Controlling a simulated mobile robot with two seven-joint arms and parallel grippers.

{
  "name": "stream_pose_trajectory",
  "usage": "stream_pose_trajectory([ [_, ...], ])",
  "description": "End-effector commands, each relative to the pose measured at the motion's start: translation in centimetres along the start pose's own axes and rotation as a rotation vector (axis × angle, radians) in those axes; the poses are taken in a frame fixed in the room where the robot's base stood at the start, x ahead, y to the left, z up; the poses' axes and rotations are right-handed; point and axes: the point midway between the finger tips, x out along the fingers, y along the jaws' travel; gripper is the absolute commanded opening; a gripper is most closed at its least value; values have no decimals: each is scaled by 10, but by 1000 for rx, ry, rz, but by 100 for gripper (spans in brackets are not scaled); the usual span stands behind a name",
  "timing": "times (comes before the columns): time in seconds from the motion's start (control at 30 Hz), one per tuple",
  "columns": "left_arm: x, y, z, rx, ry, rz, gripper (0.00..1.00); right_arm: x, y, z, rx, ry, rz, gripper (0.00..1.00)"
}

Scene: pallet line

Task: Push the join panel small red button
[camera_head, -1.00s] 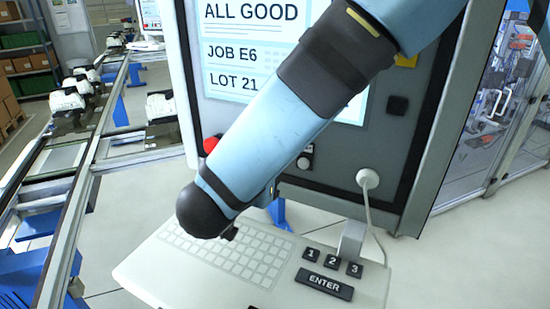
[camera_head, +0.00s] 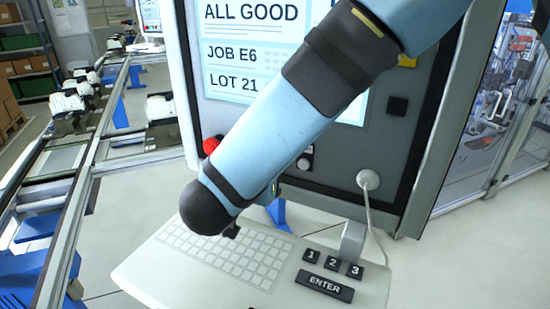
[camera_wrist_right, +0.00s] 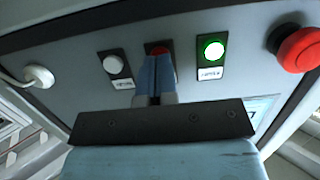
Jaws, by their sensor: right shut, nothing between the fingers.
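The small red button (camera_wrist_right: 158,50) sits on a dark plate between a white button and a green-lit button in the right wrist view. Its upper part shows; the rest is hidden behind my right gripper (camera_wrist_right: 156,62). That gripper is shut and empty, its fingertips in front of the red button. I cannot tell whether they touch it. In the head view my right arm crosses the panel (camera_head: 350,190), and hides the gripper and the small red button. My left gripper is in neither view.
A white button (camera_wrist_right: 112,64) and a green-lit button (camera_wrist_right: 213,50) flank the red one. A large red mushroom button (camera_wrist_right: 297,47) is farther right; it also shows in the head view (camera_head: 211,145). Below the panel is a keyboard shelf (camera_head: 150,270). A conveyor (camera_head: 85,190) runs at left.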

Motion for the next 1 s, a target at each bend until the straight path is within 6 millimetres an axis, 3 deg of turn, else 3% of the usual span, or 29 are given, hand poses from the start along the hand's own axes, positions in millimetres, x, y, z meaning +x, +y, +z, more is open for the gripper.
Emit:
stream_pose_trajectory([
  [1.0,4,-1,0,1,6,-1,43,10,0,-2,1,1,0,0],
])
